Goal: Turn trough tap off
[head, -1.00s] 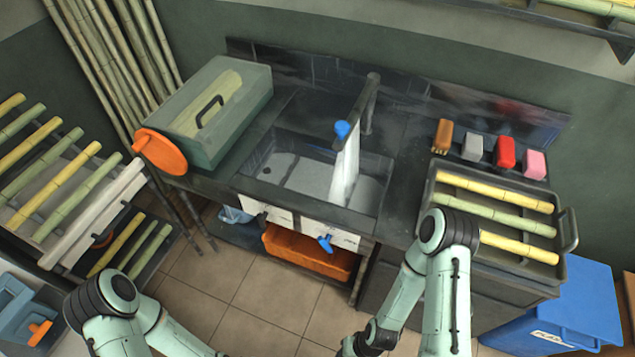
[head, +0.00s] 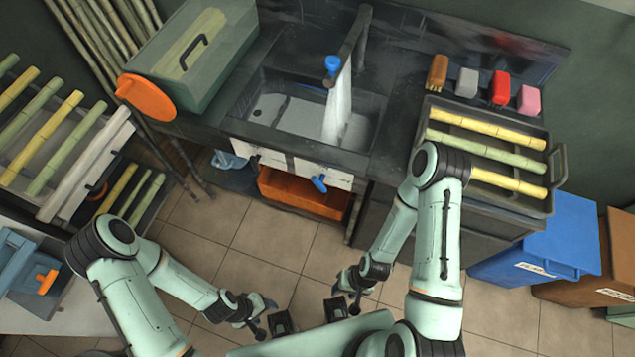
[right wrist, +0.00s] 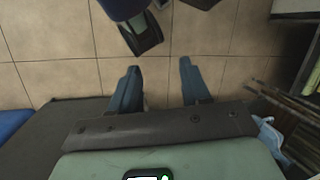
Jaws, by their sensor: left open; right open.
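The tap (head: 361,38) is a dark upright spout with a blue handle (head: 332,65) at the back of the dark sink trough (head: 377,121). White water (head: 337,108) runs from it into the basin. A second blue handle (head: 319,183) sits on the trough's front, below the rim. My left gripper (head: 263,316) is open and low over the floor, well in front of the trough. My right gripper (head: 346,293) is also open, low, and apart from both handles. Its two fingers (right wrist: 158,66) show apart and empty over floor tiles in the right wrist view.
A green box (head: 205,75) with an orange disc (head: 146,97) stands left of the trough. An orange crate (head: 303,196) sits below. Blue (head: 556,235) and brown bins stand at right.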

